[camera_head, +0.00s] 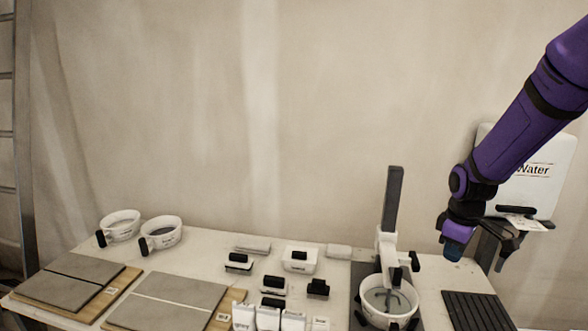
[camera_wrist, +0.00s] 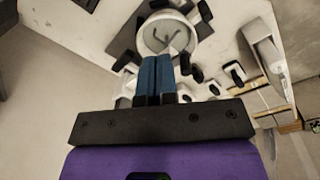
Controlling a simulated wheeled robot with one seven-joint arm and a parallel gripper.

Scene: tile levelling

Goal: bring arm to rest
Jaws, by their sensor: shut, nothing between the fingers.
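My purple arm comes in from the upper right in the head view. My gripper (camera_head: 453,251) hangs above the right part of the table, to the right of the mixing stand. In the wrist view its blue fingers (camera_wrist: 157,78) are together, with nothing between them. The fingers point toward the mixing bowl (camera_wrist: 167,34) in that view and are apart from it in the head view.
The white table (camera_head: 215,253) holds the mixing stand (camera_head: 393,195) with its bowl (camera_head: 372,312), two handled tubs (camera_head: 160,233), grey tiles on boards (camera_head: 165,302) and several black-handled tools (camera_head: 300,258). A water container (camera_head: 530,185) and black ribbed mat (camera_head: 478,311) are at right.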

